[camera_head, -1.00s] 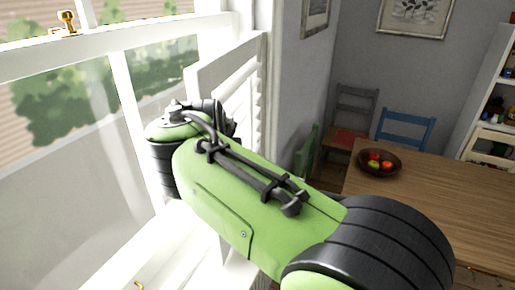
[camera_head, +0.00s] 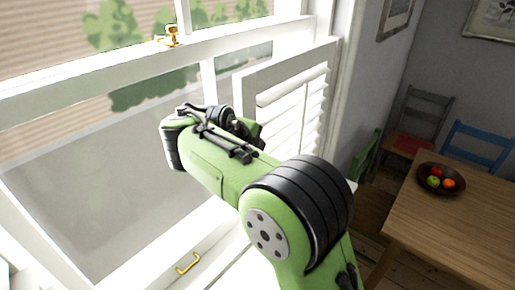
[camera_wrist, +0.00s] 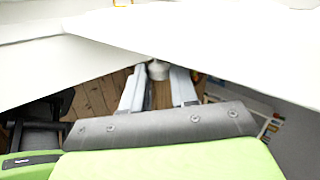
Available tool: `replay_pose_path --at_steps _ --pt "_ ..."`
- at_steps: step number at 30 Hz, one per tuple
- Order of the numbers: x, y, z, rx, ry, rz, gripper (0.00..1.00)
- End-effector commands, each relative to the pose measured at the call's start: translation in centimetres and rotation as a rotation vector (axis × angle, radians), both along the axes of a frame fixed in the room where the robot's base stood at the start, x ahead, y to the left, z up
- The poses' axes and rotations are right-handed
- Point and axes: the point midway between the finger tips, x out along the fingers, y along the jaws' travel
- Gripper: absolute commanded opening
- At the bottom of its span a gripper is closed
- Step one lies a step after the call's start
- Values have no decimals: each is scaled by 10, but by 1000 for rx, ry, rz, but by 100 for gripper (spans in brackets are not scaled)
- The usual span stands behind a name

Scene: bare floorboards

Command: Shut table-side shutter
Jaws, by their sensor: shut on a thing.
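The table-side shutter (camera_head: 292,108) is a white louvred panel at the right of the window in the head view. It stands at an angle to the window, partly swung out. My arm reaches across to its near edge, and my wrist hides the gripper there. In the wrist view my gripper (camera_wrist: 158,88) has its two grey fingers on either side of a small pale knob (camera_wrist: 158,69), which looks to be on the shutter, and is shut on it. White surfaces fill both upper sides of that view; I cannot tell exactly which is the shutter.
The window has a brass catch (camera_head: 172,36) and a brass handle (camera_head: 187,263) low on its frame. A wooden table (camera_head: 455,215) with a fruit bowl (camera_head: 440,180) stands at the right. Blue (camera_head: 478,145) and grey (camera_head: 421,118) chairs stand behind it.

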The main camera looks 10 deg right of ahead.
Motion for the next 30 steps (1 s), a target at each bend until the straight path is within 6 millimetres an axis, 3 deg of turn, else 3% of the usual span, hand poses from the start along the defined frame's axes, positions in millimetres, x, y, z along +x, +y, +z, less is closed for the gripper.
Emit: replay_pose_path --at_steps 1,2,7,23,30 --pt "2 5 0 3 -4 15 0" --pt "2 5 0 4 -4 15 29" --pt "2 4 1 3 -6 13 53" --pt "-1 4 5 1 -8 10 53" --pt "-31 30 47 5 -10 14 53"
